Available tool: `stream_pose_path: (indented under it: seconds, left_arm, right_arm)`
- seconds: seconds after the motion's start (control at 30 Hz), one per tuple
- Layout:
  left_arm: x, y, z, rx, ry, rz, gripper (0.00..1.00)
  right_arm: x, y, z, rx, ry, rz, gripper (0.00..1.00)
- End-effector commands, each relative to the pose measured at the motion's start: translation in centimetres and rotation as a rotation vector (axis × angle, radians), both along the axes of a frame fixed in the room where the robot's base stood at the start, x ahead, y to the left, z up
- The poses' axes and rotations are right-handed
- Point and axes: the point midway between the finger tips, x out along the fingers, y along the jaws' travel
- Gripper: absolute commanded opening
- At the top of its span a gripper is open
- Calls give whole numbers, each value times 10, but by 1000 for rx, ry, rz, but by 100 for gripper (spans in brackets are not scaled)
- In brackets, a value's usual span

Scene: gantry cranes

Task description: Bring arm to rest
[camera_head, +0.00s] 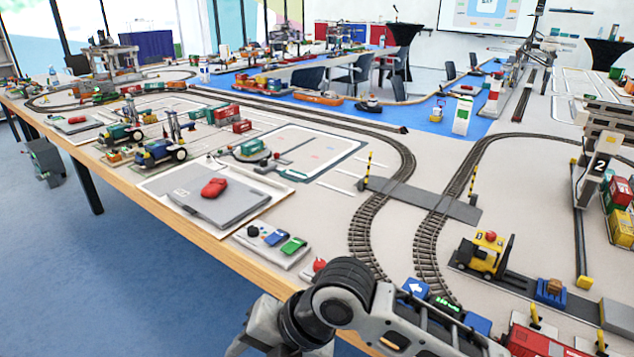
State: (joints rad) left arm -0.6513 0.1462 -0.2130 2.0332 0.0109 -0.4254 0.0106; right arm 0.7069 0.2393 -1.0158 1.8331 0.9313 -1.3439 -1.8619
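One of my arms (345,305) enters at the bottom middle of the head view. Its dark joint is bent over the front edge of the table (205,240), and its grey link runs on toward the bottom right edge.
Near the arm are a control box with blue and green buttons (272,243), a blue arrow sign (416,288), a yellow forklift (484,255) and a red container (540,342). Curved rail tracks (432,240) cross the table. Blue floor (130,270) lies open at the left.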

Motion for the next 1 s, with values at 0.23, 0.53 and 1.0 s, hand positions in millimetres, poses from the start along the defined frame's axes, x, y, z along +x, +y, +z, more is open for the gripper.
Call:
stream_pose_path:
  seconds: [0.23, 0.53, 1.0]
  left_arm:
    - [-6, 0, -5, 2, 17, 0, 0]
    - [-9, 0, -8, 3, 25, -1, 0]
    - [-7, 0, -6, 1, 20, -1, 0]
  right_arm:
    - [9, -16, -44, 431, 435, -840, 51]
    - [-20, -139, -128, 865, 814, -1771, 51]
    - [-79, -230, -164, 1114, 882, -2174, 51]
